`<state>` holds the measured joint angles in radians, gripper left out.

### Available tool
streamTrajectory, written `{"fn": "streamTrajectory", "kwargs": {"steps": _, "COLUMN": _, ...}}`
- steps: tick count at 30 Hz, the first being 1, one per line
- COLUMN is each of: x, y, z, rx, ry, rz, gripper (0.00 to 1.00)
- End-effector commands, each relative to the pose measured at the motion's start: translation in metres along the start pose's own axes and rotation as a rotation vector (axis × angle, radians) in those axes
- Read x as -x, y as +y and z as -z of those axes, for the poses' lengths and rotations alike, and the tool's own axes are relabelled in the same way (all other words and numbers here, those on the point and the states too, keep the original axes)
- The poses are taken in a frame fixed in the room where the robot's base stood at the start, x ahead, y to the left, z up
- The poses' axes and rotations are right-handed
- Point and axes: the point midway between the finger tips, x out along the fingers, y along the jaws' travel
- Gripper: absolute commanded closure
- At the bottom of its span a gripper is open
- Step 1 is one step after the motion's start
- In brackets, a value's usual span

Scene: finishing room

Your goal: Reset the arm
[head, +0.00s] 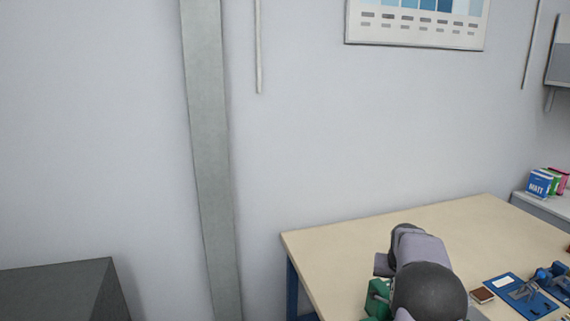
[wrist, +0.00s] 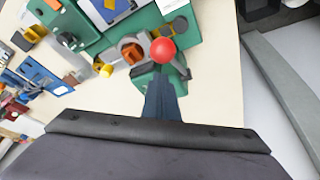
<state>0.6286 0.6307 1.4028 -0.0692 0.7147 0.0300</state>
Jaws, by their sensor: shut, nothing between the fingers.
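My gripper (wrist: 162,82) shows in the wrist view as a dark wide body at the bottom with narrow dark fingers together, shut and empty. Its fingertips point at a green fixture (wrist: 112,35) on the table, near a red ball knob (wrist: 163,51). I cannot tell whether they touch it. In the head view my grey arm is at the lower right over the table, and the fingers are hidden there. Part of a green fixture (head: 378,298) shows just left of the arm.
The pale table (head: 350,245) is bare at its back and left. A blue tray with tools (head: 522,295) and a small brown block (head: 482,295) lie right of my arm. A dark cabinet (head: 60,290) stands at the lower left. A grey post (head: 208,150) stands against the wall.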

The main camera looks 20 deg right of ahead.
Motion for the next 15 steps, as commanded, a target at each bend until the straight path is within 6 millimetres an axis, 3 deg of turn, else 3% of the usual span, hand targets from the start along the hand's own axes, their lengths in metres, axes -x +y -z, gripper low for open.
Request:
{"fn": "streamTrajectory", "kwargs": {"steps": 1, "x": 0.006, "y": -0.031, "z": -0.008, "rx": 0.050, "ry": 0.030, "rz": 0.019, "gripper": 1.00}}
{"fn": "streamTrajectory", "kwargs": {"steps": 2, "x": 0.016, "y": -0.044, "z": -0.014, "rx": 0.072, "ry": 0.031, "rz": 0.029, "gripper": 1.00}}
{"fn": "streamTrajectory", "kwargs": {"steps": 6, "x": 0.056, "y": -0.097, "z": -0.073, "rx": 0.178, "ry": -0.056, "rz": 0.076, "gripper": 1.00}}
{"fn": "streamTrajectory", "kwargs": {"steps": 10, "x": 0.090, "y": -0.134, "z": -0.141, "rx": 0.284, "ry": -0.131, "rz": 0.114, "gripper": 1.00}}
{"fn": "streamTrajectory", "kwargs": {"steps": 15, "x": 0.129, "y": -0.156, "z": -0.236, "rx": 0.421, "ry": -0.228, "rz": 0.148, "gripper": 1.00}}
